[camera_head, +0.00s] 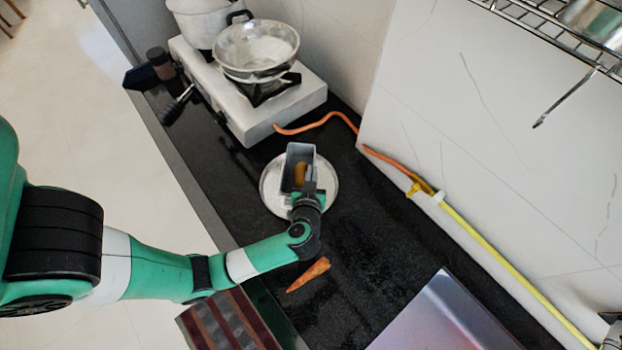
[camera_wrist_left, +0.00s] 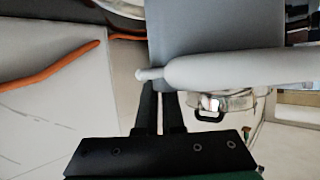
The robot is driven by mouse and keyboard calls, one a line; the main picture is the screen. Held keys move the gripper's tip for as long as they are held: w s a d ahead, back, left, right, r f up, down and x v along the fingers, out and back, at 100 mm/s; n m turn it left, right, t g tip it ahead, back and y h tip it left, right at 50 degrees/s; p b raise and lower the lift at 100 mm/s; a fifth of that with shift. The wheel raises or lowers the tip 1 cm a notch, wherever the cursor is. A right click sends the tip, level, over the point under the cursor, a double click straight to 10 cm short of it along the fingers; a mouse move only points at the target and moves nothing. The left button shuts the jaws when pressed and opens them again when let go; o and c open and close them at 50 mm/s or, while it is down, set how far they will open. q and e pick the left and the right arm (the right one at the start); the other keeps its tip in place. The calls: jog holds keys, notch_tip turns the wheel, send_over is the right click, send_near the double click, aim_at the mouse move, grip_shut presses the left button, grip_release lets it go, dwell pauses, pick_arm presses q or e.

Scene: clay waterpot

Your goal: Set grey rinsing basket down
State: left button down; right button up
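The grey rinsing basket (camera_head: 301,152) is a small box with something orange-yellow (camera_head: 300,174) inside. In the head view it overlaps a round pale plate (camera_head: 270,190); whether it touches the plate cannot be told. My left gripper (camera_head: 309,186) is at the basket's near end. In the left wrist view the fingers (camera_wrist_left: 160,100) are close together, and their tips meet the grey basket (camera_wrist_left: 205,32) behind a pale rounded bar (camera_wrist_left: 225,70), so the grip looks closed on it. The exact contact is hidden. My right gripper is not in view.
A carrot (camera_head: 308,274) lies on the dark counter in front of the plate. A stove (camera_head: 252,118) with a pan (camera_head: 257,50) stands behind. An orange hose (camera_head: 335,117) runs along the back to the wall. A shiny sheet-like surface (camera_head: 440,320) lies at the front right.

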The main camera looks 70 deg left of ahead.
pick_arm(q)
jog(key=a+f, duration=0.1)
jog(key=a+f+b, duration=0.1)
jog(key=shift+w+f, duration=0.3)
jog(key=shift+w, duration=0.1)
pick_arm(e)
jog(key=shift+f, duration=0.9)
pick_arm(q)
jog(key=f+b, duration=0.3)
jog(key=f, duration=0.1)
jog(key=shift+w+a, duration=0.1)
jog(key=shift+a, duration=0.25)
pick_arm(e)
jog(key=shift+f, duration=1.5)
pick_arm(q)
jog(key=c, duration=1)
grip_release()
jog(key=shift+c, duration=0.2)
jog(key=p+v, duration=0.4)
jog(key=v, duration=0.8)
jog(key=shift+p, duration=0.3)
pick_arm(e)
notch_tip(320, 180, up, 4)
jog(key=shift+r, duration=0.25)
